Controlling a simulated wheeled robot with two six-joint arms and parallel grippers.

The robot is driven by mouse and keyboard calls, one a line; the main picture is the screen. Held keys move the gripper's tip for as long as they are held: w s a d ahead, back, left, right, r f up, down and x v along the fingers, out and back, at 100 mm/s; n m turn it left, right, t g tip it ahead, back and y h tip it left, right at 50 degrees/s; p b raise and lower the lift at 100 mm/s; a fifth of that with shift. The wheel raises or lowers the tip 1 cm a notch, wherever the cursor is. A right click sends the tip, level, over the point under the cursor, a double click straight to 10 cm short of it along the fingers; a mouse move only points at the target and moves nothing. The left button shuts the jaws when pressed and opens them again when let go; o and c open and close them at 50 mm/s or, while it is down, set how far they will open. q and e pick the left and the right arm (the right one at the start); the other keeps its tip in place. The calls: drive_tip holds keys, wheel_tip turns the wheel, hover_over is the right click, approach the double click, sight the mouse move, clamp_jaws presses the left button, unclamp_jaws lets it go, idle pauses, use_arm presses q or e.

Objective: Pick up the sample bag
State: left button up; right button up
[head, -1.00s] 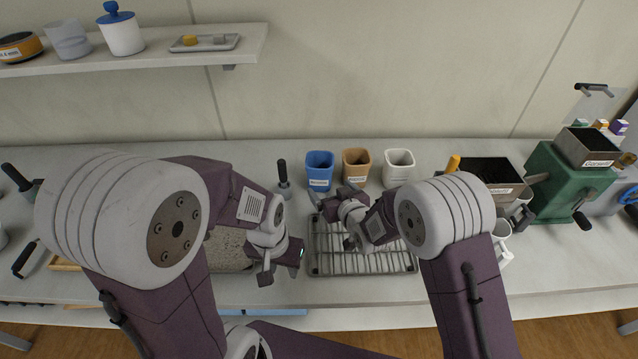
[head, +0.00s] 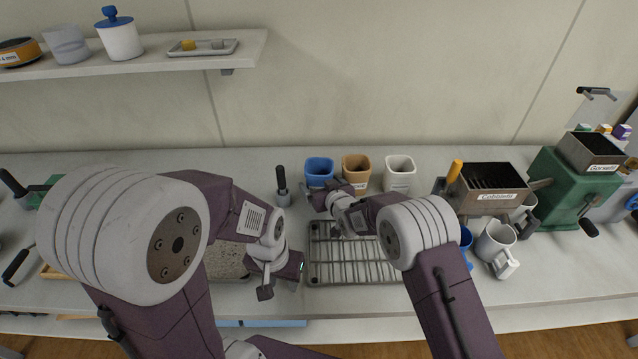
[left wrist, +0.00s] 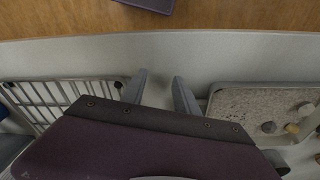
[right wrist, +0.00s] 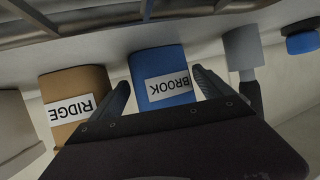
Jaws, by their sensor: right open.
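A blue open-topped sample bag (head: 319,170) stands upright at the back of the bench, beside a tan one (head: 356,172) and a white one (head: 399,174). In the right wrist view the blue bag (right wrist: 158,75) is labelled BROOK and the tan bag (right wrist: 75,100) RIDGE. My right gripper (right wrist: 161,78) is open, with its fingers on either side of the blue bag's image; I cannot tell whether they touch it. In the head view my right gripper (head: 320,197) is just in front of the blue bag. My left gripper (left wrist: 160,76) is open and empty above the bench's front edge.
A wire rack (head: 355,265) lies in front of the bags. A dark-handled tool (head: 282,184) stands left of the blue bag.

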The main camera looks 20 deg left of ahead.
drive_tip(key=shift+s+r, duration=0.1)
drive_tip(key=c, duration=1.6)
